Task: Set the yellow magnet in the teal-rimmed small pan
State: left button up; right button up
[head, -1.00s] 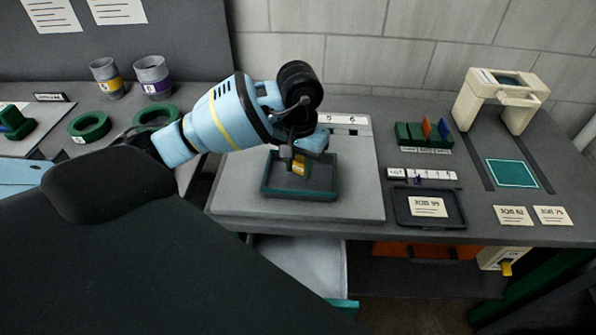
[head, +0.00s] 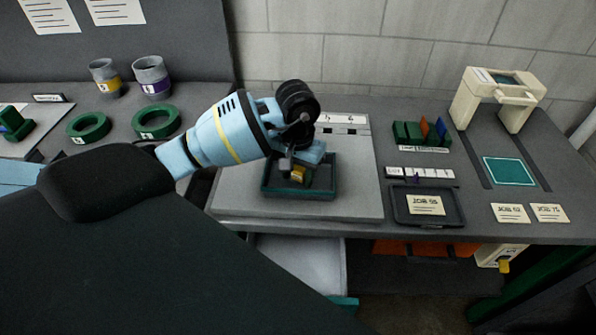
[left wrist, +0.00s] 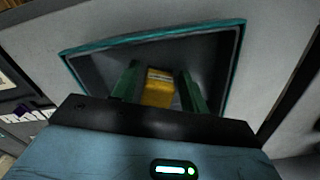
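The yellow magnet (head: 298,174) is low inside the teal-rimmed small pan (head: 264,189), which sits on a pale grey plate on the bench. My left gripper (head: 302,176) points down into the pan, around the magnet. In the left wrist view, its two green fingers stand either side of the magnet (left wrist: 158,88), with narrow gaps showing, so it looks open. The pan's rim (left wrist: 150,37) frames them there. Whether the magnet's underside touches the pan floor is hidden. My right gripper is not in view.
A dark tray (head: 400,216) with a job card lies right of the plate (head: 360,190). Behind it are a labelled strip (head: 420,173) and a green rack (head: 415,133). A cream arch-shaped device (head: 497,95) stands far right. Green rings (head: 157,121) and cups (head: 152,76) are at left.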

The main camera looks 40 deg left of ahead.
aim_at(298, 170)
pick_arm(q)
jog(key=shift+o, duration=0.4)
jog(key=shift+r, duration=0.1)
jog(key=shift+r, duration=0.25)
notch_tip(298, 170, up, 12)
jog(key=shift+f, duration=0.15)
